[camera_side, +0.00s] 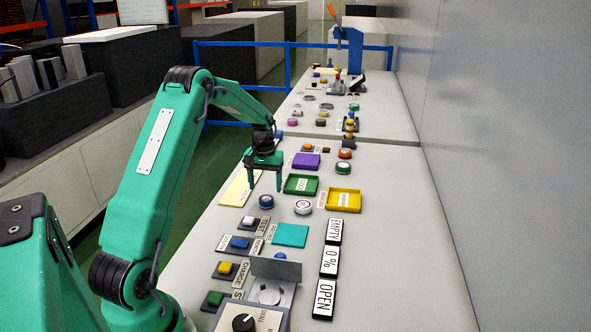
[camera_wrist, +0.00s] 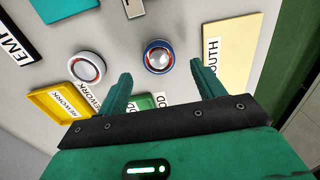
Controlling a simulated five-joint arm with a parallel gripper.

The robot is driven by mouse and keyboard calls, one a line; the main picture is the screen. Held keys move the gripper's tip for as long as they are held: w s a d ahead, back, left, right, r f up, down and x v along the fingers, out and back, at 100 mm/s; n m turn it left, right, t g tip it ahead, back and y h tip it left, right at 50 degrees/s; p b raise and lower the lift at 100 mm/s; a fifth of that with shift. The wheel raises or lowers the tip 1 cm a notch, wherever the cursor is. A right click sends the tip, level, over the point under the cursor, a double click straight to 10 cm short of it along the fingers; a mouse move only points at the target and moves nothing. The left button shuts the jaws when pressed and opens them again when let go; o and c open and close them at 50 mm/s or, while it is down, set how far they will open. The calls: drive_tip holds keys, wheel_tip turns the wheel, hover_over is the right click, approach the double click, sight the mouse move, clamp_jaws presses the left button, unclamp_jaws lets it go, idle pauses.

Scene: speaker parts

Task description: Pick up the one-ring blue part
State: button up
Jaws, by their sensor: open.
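A round blue-rimmed part (camera_side: 266,201) with a pale ring and a shiny centre lies flat on the grey table. It also shows in the wrist view (camera_wrist: 158,57), top centre, just beyond the fingertips. My gripper (camera_side: 265,186) points down with its two fingers apart and nothing between them, just above and behind the blue part in the side view. In the wrist view my gripper (camera_wrist: 160,70) is open, one finger toward each side of the part, apart from it. I cannot make out the ring count for certain.
A white round part (camera_side: 303,207) lies right of the blue one. A green tray (camera_side: 301,185) and a yellow tray (camera_side: 344,200) stand close by. A cream pad (camera_side: 240,188) lies left and a teal pad (camera_side: 290,235) nearer. Signs (camera_side: 329,261) line the right side.

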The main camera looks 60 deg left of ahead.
sight(266, 198)
drive_tip(key=shift+f, duration=0.1)
drive_tip(key=shift+d+f, duration=0.1)
drive_tip(key=shift+f, duration=2.4)
drive_tip(key=c, duration=1.2)
drive_tip(key=shift+c, duration=0.2)
drive_tip(key=shift+r, duration=0.1)
